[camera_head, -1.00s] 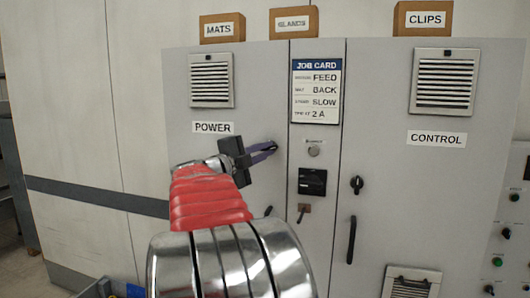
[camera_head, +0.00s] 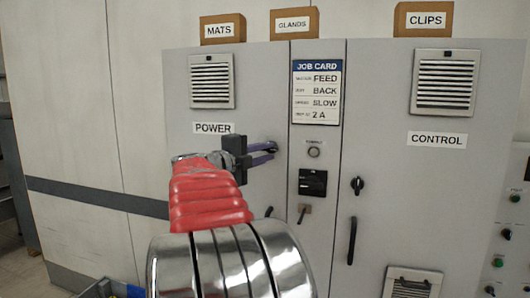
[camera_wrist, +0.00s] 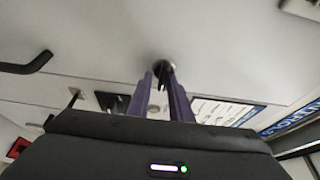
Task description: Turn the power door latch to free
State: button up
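The power door latch (camera_wrist: 163,66) shows in the wrist view as a small round base with a dark handle, just beyond my fingertips. The handle lies between the purple fingers, nearer the right one; contact cannot be made out. In the head view my gripper (camera_head: 272,149) reaches the right edge of the power door (camera_head: 205,165), and its fingers mostly hide the latch. The two fingers stand apart, so my gripper looks open around the latch. The turn of the handle is hard to read.
The control door (camera_head: 420,190) has its own black latch (camera_head: 357,185) and a long handle (camera_head: 352,240). Between the doors is a narrow panel with a job card (camera_head: 316,92), a round knob (camera_head: 314,152) and a black switch (camera_head: 312,182). Labelled boxes stand on top.

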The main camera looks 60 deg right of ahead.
jog(key=shift+o, duration=1.2)
jog(key=shift+r, duration=0.1)
jog(key=shift+a+r, duration=0.1)
jog(key=shift+a, duration=0.15)
jog(key=v, duration=1.3)
jog(key=shift+a, duration=0.2)
